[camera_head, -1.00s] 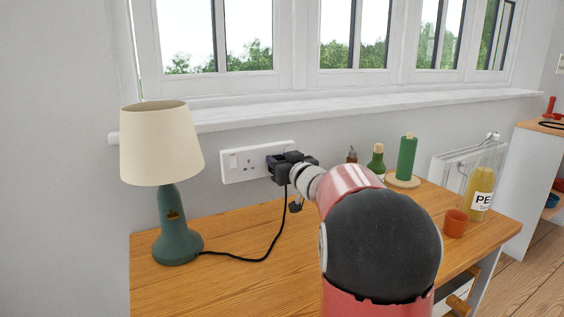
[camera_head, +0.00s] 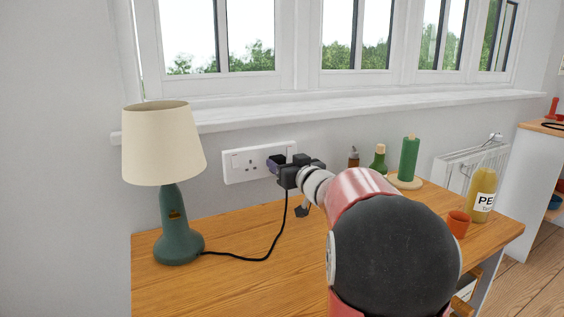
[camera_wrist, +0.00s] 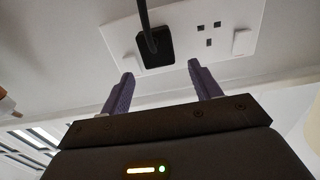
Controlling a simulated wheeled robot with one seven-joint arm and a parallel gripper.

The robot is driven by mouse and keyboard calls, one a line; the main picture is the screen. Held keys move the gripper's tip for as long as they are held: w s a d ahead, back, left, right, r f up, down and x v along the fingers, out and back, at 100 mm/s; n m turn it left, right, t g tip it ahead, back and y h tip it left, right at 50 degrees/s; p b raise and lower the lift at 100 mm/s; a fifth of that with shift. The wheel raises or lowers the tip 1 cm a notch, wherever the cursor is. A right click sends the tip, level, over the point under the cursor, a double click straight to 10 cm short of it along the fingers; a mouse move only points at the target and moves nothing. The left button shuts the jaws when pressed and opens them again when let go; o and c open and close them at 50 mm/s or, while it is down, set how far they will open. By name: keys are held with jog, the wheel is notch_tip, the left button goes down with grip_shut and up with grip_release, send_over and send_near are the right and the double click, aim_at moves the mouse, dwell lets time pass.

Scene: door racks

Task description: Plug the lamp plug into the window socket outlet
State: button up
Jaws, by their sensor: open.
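The white double socket outlet (camera_head: 243,163) is on the wall below the window sill. In the wrist view the outlet (camera_wrist: 205,38) fills the upper part. The black lamp plug (camera_wrist: 155,48) sits flat against one of its two sockets with its cord attached, and it looks seated; its pins cannot be seen. My gripper (camera_wrist: 160,72) is open, its two purple fingers apart and just short of the plug, touching nothing. In the head view my gripper (camera_head: 274,163) is in front of the outlet's right side and hides the plug.
The green lamp (camera_head: 176,230) with a cream shade stands on the wooden table at left; its black cord (camera_head: 262,258) runs over the tabletop. A green candle (camera_head: 409,158), bottles and an orange cup (camera_head: 458,223) stand to the right.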

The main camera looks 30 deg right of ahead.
jog(key=s, duration=0.5)
jog(key=shift+s, duration=0.1)
dwell(0.4)
